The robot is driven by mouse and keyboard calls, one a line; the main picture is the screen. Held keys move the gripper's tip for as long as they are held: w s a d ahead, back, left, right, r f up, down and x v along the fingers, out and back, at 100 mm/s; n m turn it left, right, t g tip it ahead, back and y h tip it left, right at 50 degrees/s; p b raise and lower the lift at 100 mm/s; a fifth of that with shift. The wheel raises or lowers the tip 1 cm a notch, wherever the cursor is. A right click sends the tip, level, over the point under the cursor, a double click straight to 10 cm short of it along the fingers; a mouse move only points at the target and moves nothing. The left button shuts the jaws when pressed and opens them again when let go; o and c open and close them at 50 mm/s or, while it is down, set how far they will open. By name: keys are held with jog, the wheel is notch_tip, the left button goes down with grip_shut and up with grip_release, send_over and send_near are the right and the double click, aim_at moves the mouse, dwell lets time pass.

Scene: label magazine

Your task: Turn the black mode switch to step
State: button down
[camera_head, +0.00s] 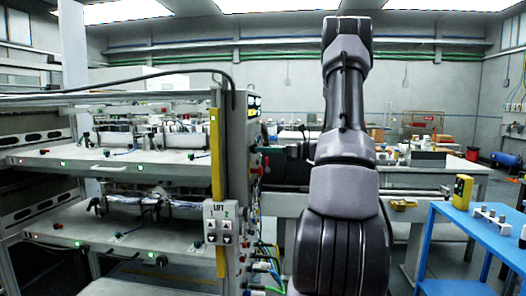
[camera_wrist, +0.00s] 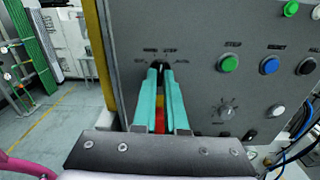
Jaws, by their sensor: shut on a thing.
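The black mode switch (camera_wrist: 157,65) is on the grey control panel (camera_wrist: 210,30), in the upper middle of the wrist view. In the head view my gripper (camera_head: 262,150) reaches left to the panel on the end of the rack; the switch cannot be made out there.
A green button (camera_wrist: 229,63), a blue button (camera_wrist: 276,66) and a grey knob (camera_wrist: 226,111) are right of the switch. Something red and yellow (camera_wrist: 160,120) shows between my fingers. In the head view, a lift control box (camera_head: 222,225) hangs on the rack and a blue table (camera_head: 480,235) stands right.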

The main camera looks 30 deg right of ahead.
jog(key=shift+m, duration=1.7)
jog(key=c, duration=1)
grip_release()
jog(key=shift+o, duration=0.2)
jog(key=v, duration=1.1)
jog(key=shift+a, duration=0.1)
jog(key=shift+a, duration=0.1)
